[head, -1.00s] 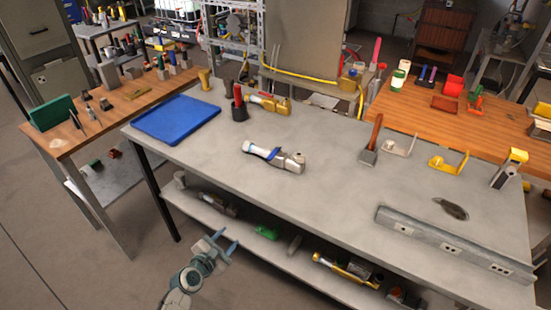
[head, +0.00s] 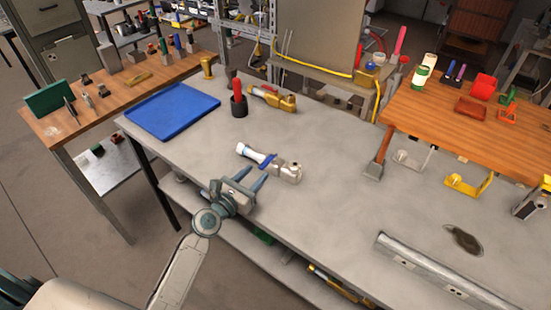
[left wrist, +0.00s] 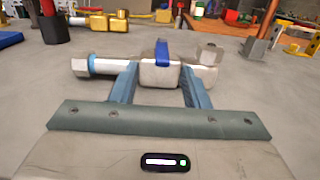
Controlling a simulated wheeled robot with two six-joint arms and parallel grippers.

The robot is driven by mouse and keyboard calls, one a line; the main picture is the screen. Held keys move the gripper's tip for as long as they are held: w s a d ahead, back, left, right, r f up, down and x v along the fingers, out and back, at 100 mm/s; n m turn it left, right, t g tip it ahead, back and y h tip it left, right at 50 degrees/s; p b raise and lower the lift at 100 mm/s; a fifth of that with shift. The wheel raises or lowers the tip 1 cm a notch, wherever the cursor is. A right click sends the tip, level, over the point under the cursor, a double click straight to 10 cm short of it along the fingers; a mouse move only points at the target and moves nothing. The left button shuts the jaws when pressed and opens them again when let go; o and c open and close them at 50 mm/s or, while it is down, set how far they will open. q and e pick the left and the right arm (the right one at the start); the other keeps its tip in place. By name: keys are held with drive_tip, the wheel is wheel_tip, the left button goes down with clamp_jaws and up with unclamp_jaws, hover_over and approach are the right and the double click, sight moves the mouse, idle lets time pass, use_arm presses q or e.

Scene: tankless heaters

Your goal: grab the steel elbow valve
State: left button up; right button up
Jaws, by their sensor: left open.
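The steel elbow valve (head: 285,171) lies on the grey workbench (head: 330,190), left of its middle. It has a silver body, a blue handle and a white-and-blue end piece. My left gripper (head: 256,181) is open at the near side of the valve, its two blue fingers pointing at it. In the left wrist view, the valve (left wrist: 158,72) lies crosswise just beyond the open fingers (left wrist: 158,85), with its middle body between their tips. I cannot tell whether the fingers touch it. My right gripper is not in view.
A blue tray (head: 173,112) lies left on the bench. A dark cup with a red-handled tool (head: 239,104) and a brass valve (head: 272,97) stand behind the steel valve. A wooden-handled tool (head: 379,158) and a grey power strip (head: 440,270) are to the right. The bench around the valve is clear.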

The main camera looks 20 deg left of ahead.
sight(260, 167)
use_arm(q)
drive_tip(key=x, duration=0.2)
drive_tip(key=shift+w+d+r, duration=0.15)
drive_tip(key=shift+w+r, duration=0.05)
drive_tip(key=shift+w, duration=0.15)
drive_tip(key=shift+w+d, duration=0.1)
drive_tip(key=shift+w, duration=0.2)
drive_tip(key=p+x, duration=0.1)
drive_tip(key=x, duration=0.3)
drive_tip(key=shift+w+d+f, duration=0.15)
drive_tip(key=shift+w, duration=0.3)
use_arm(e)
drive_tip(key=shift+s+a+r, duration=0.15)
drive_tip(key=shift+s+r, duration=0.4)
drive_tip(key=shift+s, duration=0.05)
use_arm(q)
drive_tip(key=shift+c, duration=1.1)
clamp_jaws()
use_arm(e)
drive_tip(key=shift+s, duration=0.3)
